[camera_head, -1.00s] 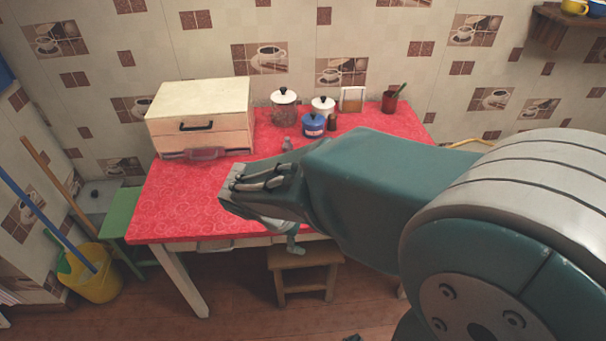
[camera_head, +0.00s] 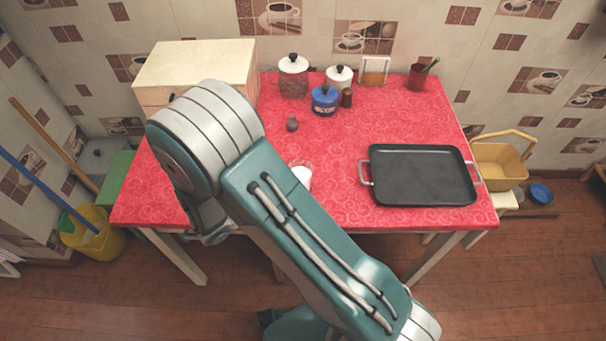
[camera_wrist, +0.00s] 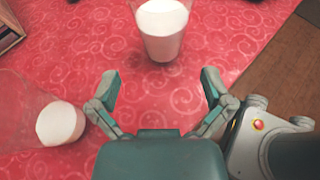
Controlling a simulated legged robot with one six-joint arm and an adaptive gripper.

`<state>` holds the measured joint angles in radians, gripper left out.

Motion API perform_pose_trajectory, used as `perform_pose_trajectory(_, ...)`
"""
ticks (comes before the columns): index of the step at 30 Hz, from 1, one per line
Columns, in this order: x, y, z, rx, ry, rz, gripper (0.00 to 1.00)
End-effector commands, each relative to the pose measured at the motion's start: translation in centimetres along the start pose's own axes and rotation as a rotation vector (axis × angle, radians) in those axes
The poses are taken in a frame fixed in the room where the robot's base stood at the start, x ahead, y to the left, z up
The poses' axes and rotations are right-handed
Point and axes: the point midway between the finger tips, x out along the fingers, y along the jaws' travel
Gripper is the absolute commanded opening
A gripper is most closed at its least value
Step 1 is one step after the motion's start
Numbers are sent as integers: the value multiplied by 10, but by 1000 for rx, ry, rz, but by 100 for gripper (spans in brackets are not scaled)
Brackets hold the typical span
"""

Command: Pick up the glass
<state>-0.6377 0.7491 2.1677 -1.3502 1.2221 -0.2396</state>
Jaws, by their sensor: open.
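A clear glass (camera_wrist: 163,45) with white contents stands upright on the red table, just beyond my gripper (camera_wrist: 160,86) in the wrist view. The gripper's two fingers are spread and empty, with a gap between the fingertips and this glass. A second clear glass (camera_wrist: 60,122) with white at its base is at the left of the wrist view, outside the left finger; its outline is faint. In the head view a white glass (camera_head: 303,174) shows partly behind my arm; I cannot tell which of the two it is. My arm largely hides the gripper there.
The red table (camera_head: 340,215) also holds a black tray (camera_head: 423,175) on the right, white-lidded jars (camera_head: 293,77) and a blue jar (camera_head: 324,100) at the back, a small dark item (camera_head: 292,123), and a cream drawer box (camera_head: 200,65). The table edge is near the glass.

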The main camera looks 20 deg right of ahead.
Motion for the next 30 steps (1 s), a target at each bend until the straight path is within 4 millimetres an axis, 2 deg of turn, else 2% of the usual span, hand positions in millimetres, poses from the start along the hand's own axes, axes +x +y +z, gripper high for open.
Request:
perform_pose_trajectory(6,38,-2,1,3,3,-7,100)
perform_pose_trajectory(11,52,-3,1,4,6,-5,100)
perform_pose_trajectory(19,90,-3,-1,4,4,-8,100)
perform_pose_trajectory(23,99,-3,-2,5,4,-5,100)
perform_pose_trajectory(29,100,-2,-1,5,4,-4,100)
perform_pose_trajectory(30,100,-2,-1,5,4,-4,96)
